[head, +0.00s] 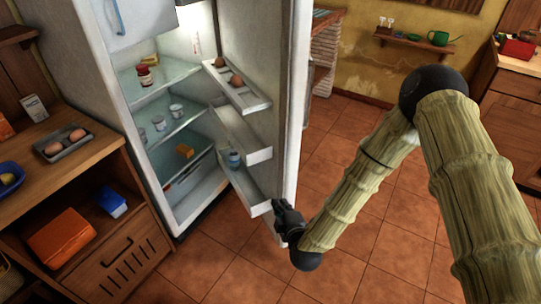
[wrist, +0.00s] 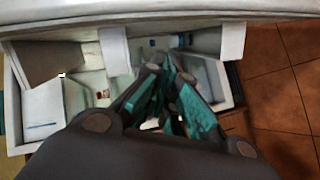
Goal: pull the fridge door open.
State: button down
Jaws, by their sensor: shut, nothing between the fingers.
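The fridge (head: 120,90) stands at the left centre of the head view with its lower compartment wide open. The fridge door (head: 288,110) is swung out to the right, with its inner shelves facing the fridge. My gripper (head: 280,208) is at the door's lower free edge, on the inner side near the bottom shelf. I cannot tell whether it touches the door. In the wrist view my gripper (wrist: 168,85) has its fingers together with nothing between them. The open fridge (wrist: 90,75) shows beyond the fingers there.
A wooden counter (head: 75,175) with an egg tray (head: 61,145) stands left of the fridge. Glass shelves (head: 160,80) inside hold jars and cups. Tiled floor (head: 375,240) is clear right of the door. A drawer counter (head: 515,100) stands far right.

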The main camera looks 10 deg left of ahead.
aim_at(269, 149)
jog(key=w+a+r+n+t, duration=0.3)
jog(key=w+a+r, duration=0.15)
jog(key=r, duration=0.35)
jog(key=shift+y, duration=0.4)
jog(key=x, duration=0.3)
jog(key=p+x, duration=0.1)
jog(key=x, duration=0.2)
jog(key=p+x, duration=0.1)
jog(key=x, duration=0.2)
jog(key=shift+w+a+f, duration=0.15)
jog(key=shift+a+f, duration=0.05)
jog(key=shift+a, duration=0.25)
jog(key=shift+w+d+p, duration=0.3)
jog(key=shift+w+d, duration=1.05)
jog(key=shift+d, duration=0.1)
jog(key=shift+w, duration=0.1)
